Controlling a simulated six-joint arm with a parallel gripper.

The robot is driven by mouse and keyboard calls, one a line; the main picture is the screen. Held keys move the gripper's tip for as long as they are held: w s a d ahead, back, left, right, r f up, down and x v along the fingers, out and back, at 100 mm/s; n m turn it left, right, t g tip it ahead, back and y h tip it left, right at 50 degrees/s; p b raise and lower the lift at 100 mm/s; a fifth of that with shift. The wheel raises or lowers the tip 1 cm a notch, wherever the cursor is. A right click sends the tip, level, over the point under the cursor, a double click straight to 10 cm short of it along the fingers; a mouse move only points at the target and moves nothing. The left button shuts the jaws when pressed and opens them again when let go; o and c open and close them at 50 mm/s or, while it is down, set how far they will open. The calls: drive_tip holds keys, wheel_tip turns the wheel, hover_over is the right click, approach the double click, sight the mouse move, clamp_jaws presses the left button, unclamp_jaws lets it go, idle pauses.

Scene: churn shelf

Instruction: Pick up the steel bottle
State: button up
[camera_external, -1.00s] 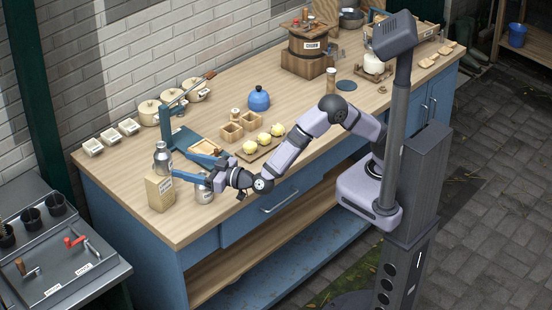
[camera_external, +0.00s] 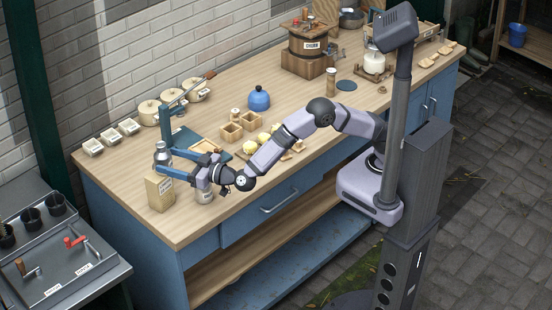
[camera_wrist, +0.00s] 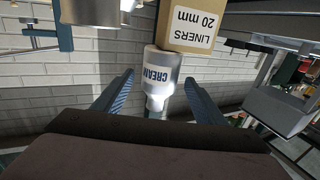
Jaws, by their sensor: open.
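The steel bottle (camera_external: 161,155) stands upright on a tan cardboard box (camera_external: 160,195) at the left front of the bench. In the wrist view, which is upside down, the bottle (camera_wrist: 158,76) shows a CREAM label and a narrower neck. Its base meets the box (camera_wrist: 192,25) labelled LINERS 20 mm. My gripper (camera_external: 170,162) is open and reaches in from the right at bottle height. In the wrist view my gripper (camera_wrist: 160,82) has one finger on each side of the bottle, with gaps visible. Part of the bottle is hidden behind a finger in the external view.
A silver can (camera_external: 204,194) stands on the bench below my wrist. A blue lever press (camera_external: 181,132) is close behind the gripper. A board with yellow balls (camera_external: 251,147) lies to the right. White dishes (camera_external: 110,137) line the back left edge.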

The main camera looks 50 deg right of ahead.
sight(167, 153)
drive_tip(key=shift+x, duration=0.8)
drive_tip(key=c, duration=1.5)
drive_tip(key=shift+o, duration=0.2)
wheel_tip(167, 153, up, 10)
drive_tip(key=shift+f+b, duration=0.1)
drive_tip(key=shift+b, duration=0.45)
drive_tip(key=shift+d, duration=0.1)
